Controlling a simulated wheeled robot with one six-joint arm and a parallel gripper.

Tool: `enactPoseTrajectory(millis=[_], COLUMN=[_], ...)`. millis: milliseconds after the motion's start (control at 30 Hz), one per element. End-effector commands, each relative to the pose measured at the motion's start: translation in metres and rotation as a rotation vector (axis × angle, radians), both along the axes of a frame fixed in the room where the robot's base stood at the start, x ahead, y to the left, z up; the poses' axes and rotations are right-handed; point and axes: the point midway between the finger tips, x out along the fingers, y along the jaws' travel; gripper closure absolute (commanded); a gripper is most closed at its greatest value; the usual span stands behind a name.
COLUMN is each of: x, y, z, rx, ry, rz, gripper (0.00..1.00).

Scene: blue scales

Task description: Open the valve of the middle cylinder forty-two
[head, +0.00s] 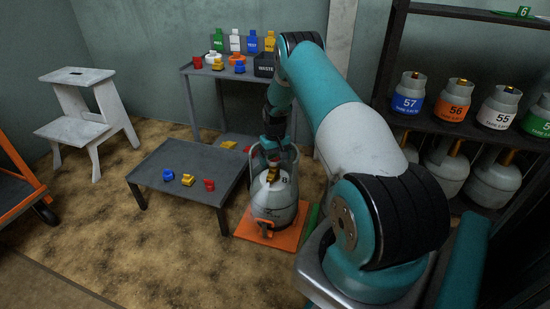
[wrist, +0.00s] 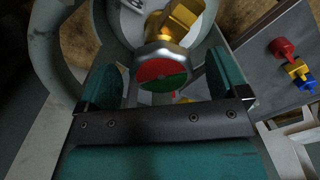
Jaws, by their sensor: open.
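A grey gas cylinder (head: 268,208) stands upright on an orange plate (head: 262,238) on the floor, with a collar ring around its top. Part of a mark like an 8 shows on it; I cannot read forty-two. Its brass valve (head: 273,173) also shows in the wrist view (wrist: 180,18), with a knob (wrist: 160,72) whose face is half red, half green. My gripper (wrist: 162,62) is open, its teal fingers on either side of the knob. I see a gap beside each finger; contact is not clear. In the head view the fingertips are hidden in the collar.
A low grey table (head: 190,160) with blue, yellow and red caps stands left of the cylinder. Behind is a bench (head: 200,72) with coloured tags. A dark shelf (head: 430,128) at right holds cylinders labelled 57, 56 and 55. A white step stool (head: 85,100) stands left.

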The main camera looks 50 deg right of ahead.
Motion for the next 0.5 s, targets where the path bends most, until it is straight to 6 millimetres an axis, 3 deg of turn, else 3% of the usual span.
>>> enactPoseTrajectory(millis=[233, 500], x=[0.001, 0.001], y=[0.000, -0.001], z=[0.019, 0.086], rx=[-0.001, -0.002], ry=[-0.003, -0.004], rz=[0.001, 0.000], gripper=[0.08, 0.08])
